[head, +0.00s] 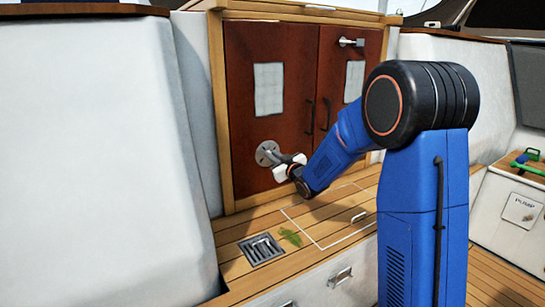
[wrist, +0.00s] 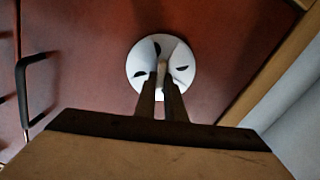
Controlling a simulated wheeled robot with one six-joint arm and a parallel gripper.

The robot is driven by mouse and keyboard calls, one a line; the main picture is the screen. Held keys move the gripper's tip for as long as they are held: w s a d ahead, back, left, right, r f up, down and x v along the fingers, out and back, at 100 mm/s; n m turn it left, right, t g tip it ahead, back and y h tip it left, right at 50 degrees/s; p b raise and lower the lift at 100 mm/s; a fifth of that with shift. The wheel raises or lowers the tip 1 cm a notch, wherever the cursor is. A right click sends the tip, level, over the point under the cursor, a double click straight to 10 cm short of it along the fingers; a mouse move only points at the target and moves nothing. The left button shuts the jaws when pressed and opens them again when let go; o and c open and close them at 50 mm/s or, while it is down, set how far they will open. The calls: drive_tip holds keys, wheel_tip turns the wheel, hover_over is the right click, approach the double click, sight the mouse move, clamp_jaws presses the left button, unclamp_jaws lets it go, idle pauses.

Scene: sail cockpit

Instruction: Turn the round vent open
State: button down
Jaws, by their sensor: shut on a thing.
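The round vent (head: 264,152) is a pale metal disc low on the left brown door. In the wrist view the vent (wrist: 178,55) faces me, with dark openings showing in its face. My gripper (head: 279,158) reaches it from the right in the head view. In the wrist view the two fingers of my gripper (wrist: 162,74) are close together at the middle of the disc, shut on the vent's central part. The fingers hide that part, so its exact shape cannot be told.
The brown doors (head: 290,100) carry dark handles and pale panels. Below them a wooden bench (head: 330,205) holds a metal drain grate (head: 262,250) and a green tuft (head: 290,237). White walls (head: 95,150) stand left. A box marked PUMP (head: 521,210) is at right.

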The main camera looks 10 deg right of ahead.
drive_tip(key=n, duration=0.5)
drive_tip(key=shift+s+a+f+n, duration=0.1)
drive_tip(key=shift+a+f+n, duration=0.05)
drive_tip(key=shift+a+n, duration=0.15)
idle(0.4)
drive_tip(key=c, duration=1.8)
unclamp_jaws()
drive_tip(key=shift+c, duration=0.2)
drive_tip(key=shift+s+d, duration=0.1)
drive_tip(key=v, duration=1.7)
drive_tip(key=shift+s, duration=0.1)
